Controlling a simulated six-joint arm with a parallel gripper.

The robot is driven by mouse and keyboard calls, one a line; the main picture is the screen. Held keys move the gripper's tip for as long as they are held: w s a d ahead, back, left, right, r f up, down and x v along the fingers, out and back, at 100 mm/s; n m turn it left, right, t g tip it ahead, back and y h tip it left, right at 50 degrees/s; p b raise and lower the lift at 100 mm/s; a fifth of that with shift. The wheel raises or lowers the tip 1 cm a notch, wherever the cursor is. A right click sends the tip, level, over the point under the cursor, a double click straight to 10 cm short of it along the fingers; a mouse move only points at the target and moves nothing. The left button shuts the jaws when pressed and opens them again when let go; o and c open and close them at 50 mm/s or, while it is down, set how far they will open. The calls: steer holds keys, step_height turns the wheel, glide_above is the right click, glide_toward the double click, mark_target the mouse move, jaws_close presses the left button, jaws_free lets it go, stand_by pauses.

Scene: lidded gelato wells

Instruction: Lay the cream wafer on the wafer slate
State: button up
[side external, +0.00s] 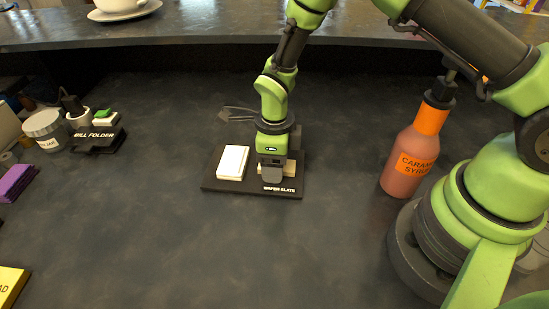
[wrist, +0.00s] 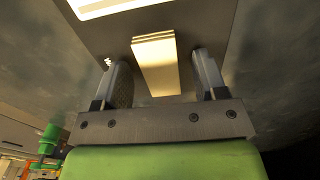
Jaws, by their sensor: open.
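The cream wafer (wrist: 157,68) shows in the wrist view between the two fingers of my gripper (wrist: 162,76), with a clear gap on its right. In the side view a piece of the wafer (side external: 291,168) sticks out to the right of my gripper (side external: 271,173), which hides the rest. The wafer appears to lie on the dark wafer slate (side external: 221,186), near its right side; contact underneath is hard to see. My gripper is open, pointing down low over the slate. The slate also shows in the wrist view (wrist: 205,22).
A pale stacked block (side external: 232,162) sits on the slate's left part. A caramel syrup bottle (side external: 410,160) stands to the right. The bill folder (side external: 98,138) and a jar (side external: 45,130) are at the left. The counter in front of the slate is clear.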

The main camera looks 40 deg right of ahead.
step_height(320, 180, up, 10)
stand_by(0.6)
steer(key=s+d+r+n+t+y, duration=0.1)
steer(key=s+r+n+t, duration=0.15)
steer(key=r+n, duration=0.35)
steer(key=s+d+r+n+t, duration=0.1)
steer(key=s+d+r+n, duration=0.15)
steer(key=r, duration=0.55)
steer(key=s+d+r+n+t+y, duration=0.1)
steer(key=s+r+n+t, duration=0.2)
steer(key=s+n, duration=1)
steer(key=shift+d+r+n+t, duration=0.2)
steer(key=shift+r+n+t, duration=0.15)
steer(key=shift+r+n, duration=1)
steer(key=shift+r, duration=0.1)
